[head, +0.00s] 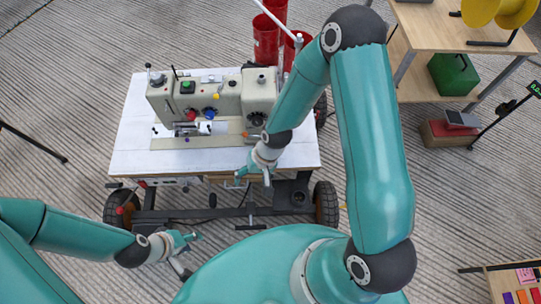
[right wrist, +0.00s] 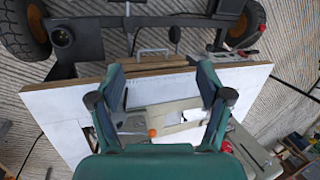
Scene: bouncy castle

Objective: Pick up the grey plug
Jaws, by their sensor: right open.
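I cannot make out a grey plug for certain in either view. A beige sewing machine (head: 222,98) with coloured knobs stands on a white tabletop (head: 130,150) on a wheeled cart. My right gripper (head: 254,180) is over the front edge of this tabletop, right of its middle. In the right wrist view my right gripper (right wrist: 161,76) is open with nothing between its fingers, and the tabletop edge lies beyond them. My left gripper (head: 190,254) is low in front of the cart, apart from it, with its fingers spread and empty.
The cart has dark wheels (head: 326,203) and a dark lower frame. Red canisters (head: 266,38) stand behind the machine. A wooden shelf unit (head: 432,30) with a green box (head: 453,74) is at the upper right. A small table (head: 500,284) stands at the lower right. Concrete floor at the left is mostly clear.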

